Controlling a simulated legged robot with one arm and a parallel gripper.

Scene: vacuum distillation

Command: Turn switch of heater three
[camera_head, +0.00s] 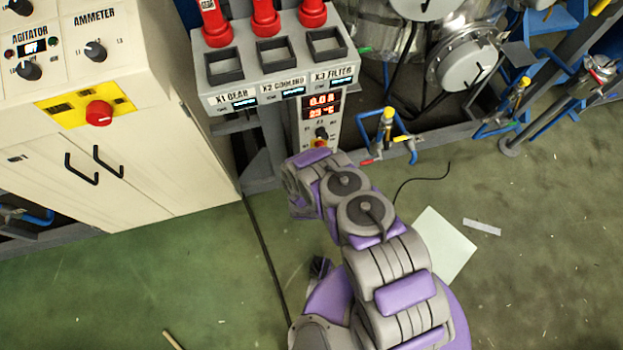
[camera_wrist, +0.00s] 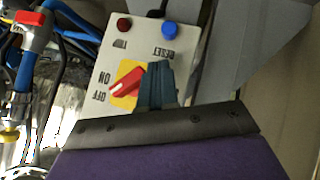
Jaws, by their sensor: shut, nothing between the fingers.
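In the wrist view, a red rotary switch (camera_wrist: 126,84) with a white pointer line sits on a yellow plate on a pale control panel (camera_wrist: 97,65). The panel's ON and OFF labels appear upside down, and the pointer slants toward the OFF side. My gripper (camera_wrist: 155,72) is shut and empty, its dark fingers over the right part of the yellow plate, right beside the switch. I cannot tell whether they touch it. No heater number shows on this panel. In the head view my arm reaches toward the base of a grey cabinet, and the fingers are not visible.
The wrist view's panel also bears a dark red lamp (camera_wrist: 124,24) and a blue RESET button (camera_wrist: 169,30). Cables and a red-handled valve (camera_wrist: 32,18) lie left. In the head view, a cream cabinet (camera_head: 140,175) stands left, a blue-piped valve (camera_head: 388,125) right.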

